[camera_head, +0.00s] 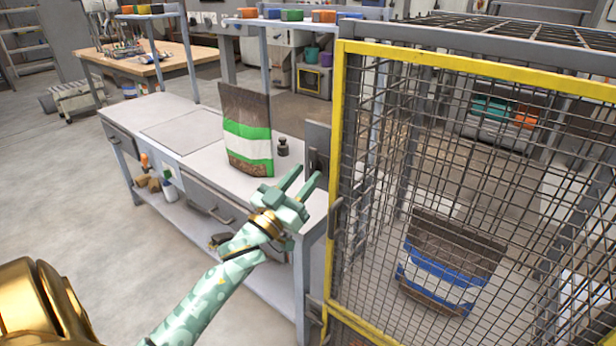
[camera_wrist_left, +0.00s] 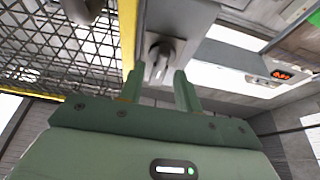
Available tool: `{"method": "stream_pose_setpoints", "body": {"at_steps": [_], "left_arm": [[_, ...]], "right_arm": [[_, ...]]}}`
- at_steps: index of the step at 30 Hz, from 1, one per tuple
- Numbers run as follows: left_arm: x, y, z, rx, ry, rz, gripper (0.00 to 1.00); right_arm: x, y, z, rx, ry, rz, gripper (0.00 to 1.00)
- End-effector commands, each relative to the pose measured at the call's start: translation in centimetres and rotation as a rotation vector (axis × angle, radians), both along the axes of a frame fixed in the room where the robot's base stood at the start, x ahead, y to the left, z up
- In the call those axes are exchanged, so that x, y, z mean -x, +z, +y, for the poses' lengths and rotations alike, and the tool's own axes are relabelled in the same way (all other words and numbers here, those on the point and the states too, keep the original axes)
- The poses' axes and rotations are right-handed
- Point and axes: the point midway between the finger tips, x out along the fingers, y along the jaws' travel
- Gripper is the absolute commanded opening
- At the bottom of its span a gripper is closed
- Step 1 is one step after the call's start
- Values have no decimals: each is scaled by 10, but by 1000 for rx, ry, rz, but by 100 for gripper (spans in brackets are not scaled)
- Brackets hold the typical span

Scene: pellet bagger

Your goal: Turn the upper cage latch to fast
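In the head view, a grey plate (camera_head: 317,139) stands at the yellow edge of the cage (camera_head: 341,120), just beyond my fingertips; the latch's turn position is hard to tell there. My left gripper (camera_head: 307,176) is open, its two green fingers apart and pointing at the plate. In the left wrist view the knob lies between and just beyond the fingertips (camera_wrist_left: 160,74); I see no clear contact. My right gripper is not in view.
A bench (camera_head: 160,107) left of the cage carries a brown bag with a green band (camera_head: 247,132) and a small dark weight (camera_head: 283,147). Behind the mesh is a brown bag with blue bands (camera_head: 448,262). Open floor lies left.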

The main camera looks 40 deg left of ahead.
Motion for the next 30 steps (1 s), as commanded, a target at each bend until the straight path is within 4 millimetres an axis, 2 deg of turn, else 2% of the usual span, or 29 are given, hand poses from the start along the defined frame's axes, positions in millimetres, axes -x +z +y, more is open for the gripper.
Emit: {"method": "stream_pose_setpoints", "body": {"at_steps": [4,13,14,17,30], "left_arm": [[-12,4,0,0,0,1,34],[-15,6,1,0,0,1,34],[-14,6,1,0,0,1,28],[-14,6,1,0,0,1,0],[-14,7,1,-51,0,4,0]], "right_arm": [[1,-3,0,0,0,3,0],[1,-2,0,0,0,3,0],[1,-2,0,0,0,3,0],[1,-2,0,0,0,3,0],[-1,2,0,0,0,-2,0]]}}
